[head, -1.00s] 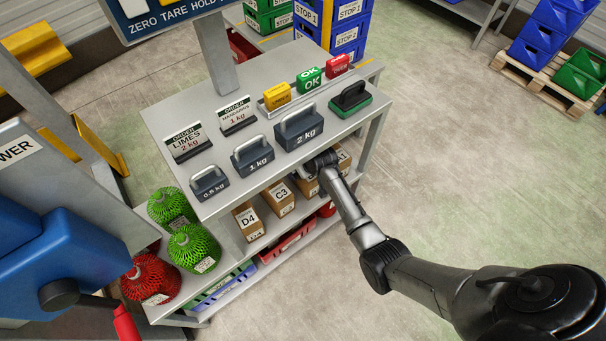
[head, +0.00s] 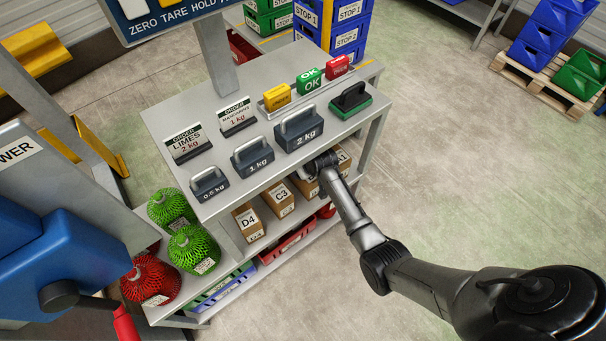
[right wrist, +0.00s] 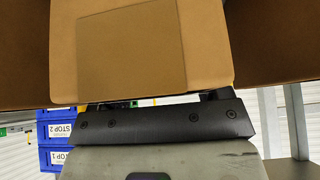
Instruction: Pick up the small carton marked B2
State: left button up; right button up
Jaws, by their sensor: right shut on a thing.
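My right gripper (head: 314,172) reaches under the bench top from the right, at the shelf row of small brown cartons. It is shut on a brown carton (right wrist: 140,40), which fills the upper middle of the right wrist view. In the head view the arm and the bench top largely hide this carton (head: 306,187), and I cannot read its marking in either view. To its left stand the cartons marked C3 (head: 281,199) and D4 (head: 248,224). Another carton (head: 344,157) is partly visible to the right. My left gripper is not in view.
The bench top (head: 225,150) overhangs the cartons and carries grey weights (head: 299,130), signs and coloured blocks. Neighbouring brown cartons flank the held one closely in the right wrist view. Below are a red crate (head: 287,243) and a blue crate. The floor (head: 470,190) to the right is clear.

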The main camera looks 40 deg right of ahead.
jog(key=shift+c, duration=0.7)
jog(key=shift+w+r, duration=0.1)
jog(key=shift+r, duration=0.05)
grip_shut()
